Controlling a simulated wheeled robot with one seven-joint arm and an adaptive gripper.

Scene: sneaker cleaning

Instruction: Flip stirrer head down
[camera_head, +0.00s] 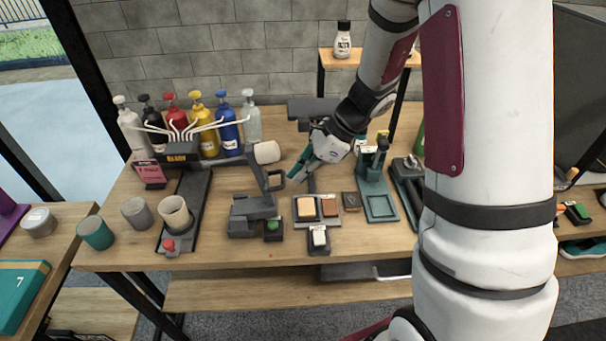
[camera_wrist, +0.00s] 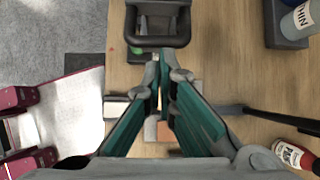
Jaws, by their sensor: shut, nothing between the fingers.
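The stirrer (camera_head: 252,210) is a dark grey machine with a green button on the middle of the table. Its head (camera_head: 262,179) stands raised and tilted above the base, with a beige cylindrical part at its upper end. In the wrist view a dark grey framed part of the machine (camera_wrist: 158,38) shows at the top, just beyond the fingertips. My gripper (camera_head: 294,178) has teal fingers and is shut and empty, just right of the raised head. In the wrist view the gripper (camera_wrist: 165,62) points towards the machine. I cannot tell whether the fingertips touch it.
A tan and brown block tray (camera_head: 318,222) is right of the stirrer. A teal stand (camera_head: 380,205) is further right. A cup (camera_head: 175,213) sits on a dark base at left. Several pump bottles (camera_head: 209,135) line the back. Bare tabletop (camera_head: 225,255) lies in front.

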